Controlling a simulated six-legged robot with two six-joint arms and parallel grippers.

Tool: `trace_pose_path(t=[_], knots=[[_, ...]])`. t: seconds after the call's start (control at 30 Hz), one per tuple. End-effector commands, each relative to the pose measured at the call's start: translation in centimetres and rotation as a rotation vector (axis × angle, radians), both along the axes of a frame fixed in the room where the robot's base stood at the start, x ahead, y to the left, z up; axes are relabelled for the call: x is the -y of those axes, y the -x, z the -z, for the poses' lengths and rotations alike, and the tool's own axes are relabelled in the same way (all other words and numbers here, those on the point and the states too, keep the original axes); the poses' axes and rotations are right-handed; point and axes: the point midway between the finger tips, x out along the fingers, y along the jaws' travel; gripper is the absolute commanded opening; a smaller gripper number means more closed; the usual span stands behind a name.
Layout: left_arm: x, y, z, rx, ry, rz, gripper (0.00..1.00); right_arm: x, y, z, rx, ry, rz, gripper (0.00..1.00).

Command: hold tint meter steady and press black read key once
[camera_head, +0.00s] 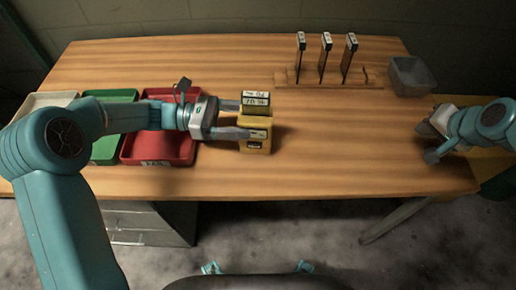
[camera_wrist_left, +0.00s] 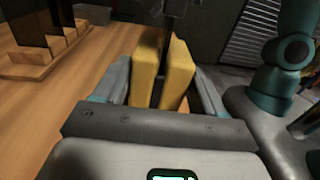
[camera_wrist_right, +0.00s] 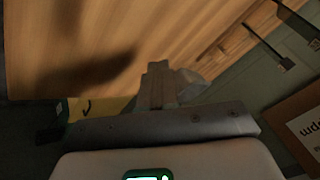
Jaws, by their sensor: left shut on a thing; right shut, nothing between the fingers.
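The tint meter (camera_head: 254,144) is a yellow block with a dark upper part and white readouts, standing near the middle of the table. My left gripper (camera_head: 247,119) reaches in from the left and is shut on it, one finger on each side. In the left wrist view two yellow sections of the meter (camera_wrist_left: 178,72) show between the fingers, with a dark gap between them. My right gripper (camera_head: 428,142) is at the table's right edge, well apart from the meter. Its fingers (camera_wrist_right: 158,82) are together and empty. I cannot make out the black read key.
Red (camera_head: 160,151), green (camera_head: 105,153) and cream trays lie at the left. A wooden rack (camera_head: 300,84) with three upright dark pieces and a grey bin (camera_head: 411,77) stand at the back right. The table between the meter and my right gripper is clear.

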Motion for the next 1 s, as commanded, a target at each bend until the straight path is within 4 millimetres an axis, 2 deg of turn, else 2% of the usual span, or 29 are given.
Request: trace_pose_path(t=[0.03, 0.2, 0.27, 0.3, 0.4, 0.5, 0.6, 0.7, 0.83, 1.0], knots=[[0.0, 0.0, 0.0, 0.0, 0.0, -0.001, 0.51, -3.9, -0.5, -0.7, 0.003, 0.043, -0.144, 0.0], [0.0, 0.0, 0.0, 0.0, 0.0, -0.001, 0.51, -15.3, 0.3, -2.2, 0.025, 0.232, -0.616, 0.0], [0.0, 0.0, 0.0, 0.0, 0.0, 0.0, 0.51, -19.0, 1.3, -2.6, 0.041, 0.308, -0.78, 0.0], [0.0, 0.0, 0.0, 0.0, 0.0, 0.0, 0.51, -21.2, 2.1, -3.0, 0.056, 0.361, -0.887, 0.0], [0.0, 0.0, 0.0, 0.0, 0.0, -0.001, 0.51, -26.3, 4.6, -3.6, 0.102, 0.503, -1.145, 0.0], [0.0, 0.0, 0.0, 0.0, 0.0, -0.001, 0.51, -30.3, 7.2, -4.1, 0.155, 0.642, -1.369, 0.0], [0.0, 0.0, 0.0, 0.0, 0.0, 0.0, 0.51, -33.0, 9.6, -4.4, 0.206, 0.764, -1.541, 0.0], [0.0, 0.0, 0.0, 0.0, 0.0, 0.0, 0.51, -34.7, 11.3, -4.6, 0.247, 0.854, -1.657, 0.0], [0.0, 0.0, 0.0, 0.0, 0.0, 0.0, 0.51, -35.7, 12.4, -4.7, 0.276, 0.917, -1.733, 0.0], [0.0, 0.0, 0.0, 0.0, 0.0, -0.001, 0.51, -35.8, 12.6, -4.7, 0.281, 0.93, -1.747, 0.0]])
